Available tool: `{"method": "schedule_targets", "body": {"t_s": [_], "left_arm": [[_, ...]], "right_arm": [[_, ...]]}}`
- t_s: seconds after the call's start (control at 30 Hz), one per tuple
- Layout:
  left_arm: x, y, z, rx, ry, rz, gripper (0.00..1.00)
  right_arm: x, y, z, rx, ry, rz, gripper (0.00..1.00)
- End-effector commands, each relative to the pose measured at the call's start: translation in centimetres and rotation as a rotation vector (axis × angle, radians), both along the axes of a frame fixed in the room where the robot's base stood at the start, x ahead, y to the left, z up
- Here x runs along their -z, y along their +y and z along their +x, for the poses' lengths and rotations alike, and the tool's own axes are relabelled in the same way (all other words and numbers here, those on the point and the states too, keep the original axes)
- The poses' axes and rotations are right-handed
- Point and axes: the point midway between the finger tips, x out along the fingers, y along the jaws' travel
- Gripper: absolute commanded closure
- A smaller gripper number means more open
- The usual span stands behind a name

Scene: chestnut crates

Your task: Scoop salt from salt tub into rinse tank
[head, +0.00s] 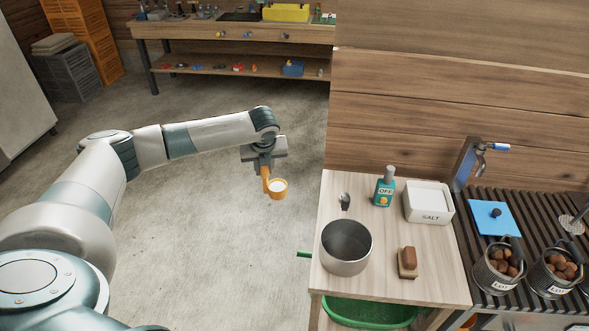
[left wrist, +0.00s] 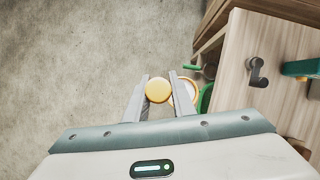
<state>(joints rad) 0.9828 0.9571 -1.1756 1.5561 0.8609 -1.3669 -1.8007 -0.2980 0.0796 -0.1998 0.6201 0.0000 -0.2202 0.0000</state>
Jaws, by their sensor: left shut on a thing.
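My left gripper (head: 265,172) is shut on the orange handle of a scoop (head: 279,195). The scoop's round cup is upright and holds white salt (head: 277,187). It hangs over the floor, left of the wooden table and apart from it. In the left wrist view the scoop's orange handle end (left wrist: 158,90) sits between the fingers, and part of the white salt (left wrist: 190,90) shows beside it. The white salt tub (head: 429,216), labelled SALT, stands at the table's back right. A round, open metal vessel (head: 347,265), perhaps the rinse tank, stands front left. My right gripper is out of view.
The table (head: 390,287) also bears a small dark grey hooked piece (head: 345,201), a teal bottle (head: 384,189) and a brown brush-like block (head: 407,262). A green tub (head: 370,314) is below. Pails of chestnuts (head: 497,272) stand right. The floor at left is clear.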

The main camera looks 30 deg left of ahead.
Motion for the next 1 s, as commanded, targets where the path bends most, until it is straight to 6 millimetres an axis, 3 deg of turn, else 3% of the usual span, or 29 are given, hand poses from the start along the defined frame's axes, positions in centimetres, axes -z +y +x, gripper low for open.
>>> {"method": "schedule_targets", "body": {"t_s": [0.27, 1.0], "left_arm": [[1.0, -0.2, -4.3, -0.416, 0.003, 0.0, 1.0], [2.4, -7.4, -16.4, -1.672, 0.007, 0.003, 1.0]], "right_arm": [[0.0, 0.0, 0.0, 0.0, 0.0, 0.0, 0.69], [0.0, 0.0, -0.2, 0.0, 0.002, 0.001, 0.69]]}}
